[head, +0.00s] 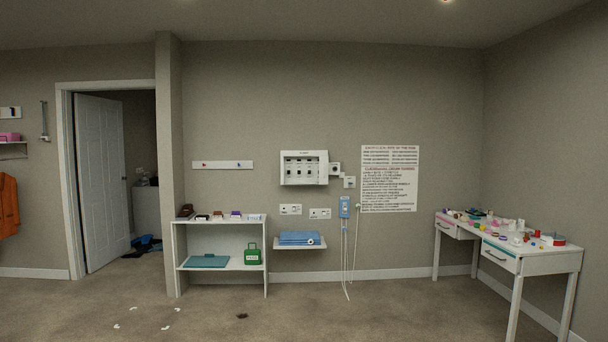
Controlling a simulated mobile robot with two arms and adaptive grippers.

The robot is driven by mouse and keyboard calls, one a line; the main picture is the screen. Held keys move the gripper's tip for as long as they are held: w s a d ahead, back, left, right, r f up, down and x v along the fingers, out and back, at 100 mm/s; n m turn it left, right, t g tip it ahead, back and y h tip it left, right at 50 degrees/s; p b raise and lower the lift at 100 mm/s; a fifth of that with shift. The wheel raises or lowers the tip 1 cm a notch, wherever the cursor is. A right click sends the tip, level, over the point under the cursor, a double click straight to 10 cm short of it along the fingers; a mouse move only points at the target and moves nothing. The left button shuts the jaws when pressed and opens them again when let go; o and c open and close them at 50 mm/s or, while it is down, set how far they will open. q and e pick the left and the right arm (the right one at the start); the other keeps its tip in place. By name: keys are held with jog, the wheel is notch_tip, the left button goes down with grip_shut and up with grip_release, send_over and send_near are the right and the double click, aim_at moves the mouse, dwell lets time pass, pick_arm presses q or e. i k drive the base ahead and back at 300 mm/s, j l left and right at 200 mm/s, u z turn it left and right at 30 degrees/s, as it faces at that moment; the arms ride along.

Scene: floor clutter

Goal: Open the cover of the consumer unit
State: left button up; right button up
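The consumer unit (304,168) is a white box mounted on the far wall, near the middle of the head view. Dark switches show in a row across its front. Whether a clear cover lies over them is too small to tell. Neither of my grippers shows in the head view, and nothing is touching the unit.
A low white shelf unit (221,222) and a small wall shelf with folded blue cloth (299,238) stand below. A blue handset (345,207) with cords hangs to the right. A cluttered white desk (500,258) is at right.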

aim_at(324, 160)
jog(key=i+u, duration=0.25)
jog(key=i, duration=5.15)
